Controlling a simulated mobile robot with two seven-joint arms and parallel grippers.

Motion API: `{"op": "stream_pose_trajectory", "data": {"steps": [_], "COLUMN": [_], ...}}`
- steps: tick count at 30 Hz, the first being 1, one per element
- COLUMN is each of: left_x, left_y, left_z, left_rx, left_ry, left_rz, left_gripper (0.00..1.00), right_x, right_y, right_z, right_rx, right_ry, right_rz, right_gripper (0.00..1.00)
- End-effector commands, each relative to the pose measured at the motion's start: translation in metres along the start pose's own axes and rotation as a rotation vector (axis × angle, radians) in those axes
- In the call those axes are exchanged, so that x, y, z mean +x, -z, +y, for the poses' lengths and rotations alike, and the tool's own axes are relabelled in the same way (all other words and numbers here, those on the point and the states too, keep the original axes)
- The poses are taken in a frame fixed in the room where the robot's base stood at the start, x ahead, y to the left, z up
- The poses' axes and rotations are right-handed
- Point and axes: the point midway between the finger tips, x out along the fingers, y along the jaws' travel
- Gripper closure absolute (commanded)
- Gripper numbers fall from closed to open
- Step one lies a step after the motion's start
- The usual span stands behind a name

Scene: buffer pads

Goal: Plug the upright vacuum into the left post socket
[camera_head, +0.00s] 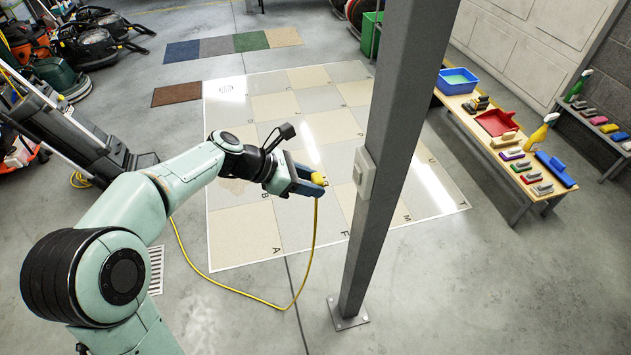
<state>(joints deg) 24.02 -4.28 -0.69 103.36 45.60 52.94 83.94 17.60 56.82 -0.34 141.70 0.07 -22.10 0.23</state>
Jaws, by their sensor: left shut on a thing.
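My left gripper (309,184) is shut on a yellow plug (320,180), held in the air left of the grey post (381,160). A pale socket box (364,173) is fixed on the post at about the plug's height in the picture. The plug and the socket are apart, with a gap between them. A yellow cord (316,232) hangs from the plug to the floor and loops left behind my arm. Which machine the cord belongs to is hard to tell; an upright grey machine (75,135) stands at the left. My right gripper is not in view.
A tiled floor panel (240,235) lies behind the post. A wooden bench (478,132) with a blue tub (457,80), a red tray (496,122) and brushes stands at the right. Floor machines (95,35) crowd the upper left. The post's base plate (348,314) is bolted down.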

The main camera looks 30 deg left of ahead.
Motion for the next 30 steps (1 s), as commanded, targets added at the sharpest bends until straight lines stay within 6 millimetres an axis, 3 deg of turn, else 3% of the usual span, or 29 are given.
{"op": "stream_pose_trajectory", "data": {"steps": [16,30], "left_x": [0.042,0.050], "left_y": [-0.034,-0.040], "left_z": [-0.001,-0.001], "left_rx": [0.005,0.005], "left_ry": [0.004,0.002], "left_rz": [0.001,0.001], "left_gripper": [1.00,1.00], "right_x": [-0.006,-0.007], "right_y": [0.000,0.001], "right_z": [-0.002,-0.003], "right_rx": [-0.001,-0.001], "right_ry": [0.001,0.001], "right_rz": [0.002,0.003], "right_gripper": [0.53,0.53]}}
